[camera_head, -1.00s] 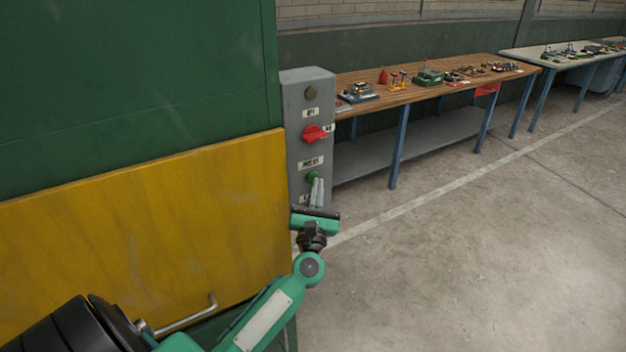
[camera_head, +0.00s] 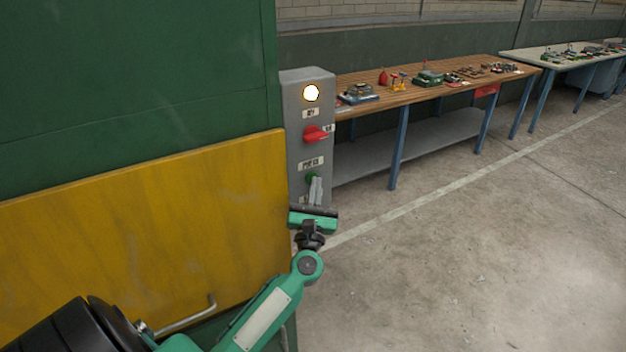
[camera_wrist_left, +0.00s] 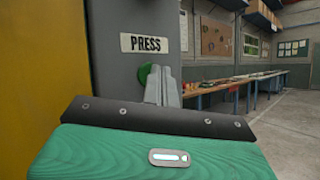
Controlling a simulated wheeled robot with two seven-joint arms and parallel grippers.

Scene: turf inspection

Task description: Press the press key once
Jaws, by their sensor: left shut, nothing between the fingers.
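The press key is a green round button (camera_head: 311,176) low on a grey control box (camera_head: 294,120). In the left wrist view the green button (camera_wrist_left: 147,73) sits below a white label reading PRESS (camera_wrist_left: 144,43). My left gripper (camera_head: 316,190) is shut and empty, its fingertips at the button and partly covering it. In the left wrist view the closed fingers (camera_wrist_left: 162,86) overlap the button's right side. A round lamp (camera_head: 311,93) at the top of the box glows bright. My right gripper is not in view.
A red switch handle (camera_head: 316,133) sticks out between lamp and button. A yellow panel (camera_head: 150,230) and green wall (camera_head: 130,70) stand at left. A wooden workbench (camera_head: 440,86) with small items stands behind the box. The floor at right is clear.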

